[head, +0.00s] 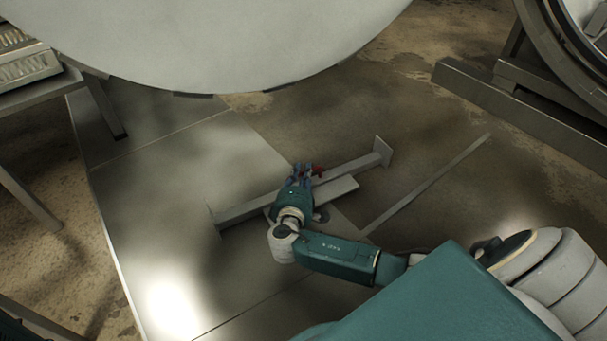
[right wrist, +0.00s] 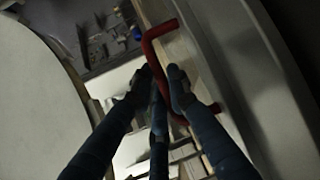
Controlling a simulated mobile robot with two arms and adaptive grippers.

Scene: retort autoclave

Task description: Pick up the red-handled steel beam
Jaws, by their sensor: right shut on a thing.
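The steel beam (head: 352,168) is a long grey bar with upright end plates, lying low over the floor plates in the middle of the head view. Its red handle (head: 318,171) shows just at my right gripper (head: 305,170), which reaches it from the near side. In the right wrist view the bent red handle (right wrist: 150,45) runs down between the dark fingers of my right gripper (right wrist: 162,80), which are shut on it. The grey beam (right wrist: 245,80) runs along the right there. My gripper and forearm hide the beam's middle. My left gripper is out of view.
A large pale rounded body (head: 230,45) hangs over the top of the head view, close beyond the beam. A rack with a tray (head: 28,65) stands at left. Metal rails and a round frame (head: 520,105) are at upper right. Bare floor plate (head: 150,190) lies left of the beam.

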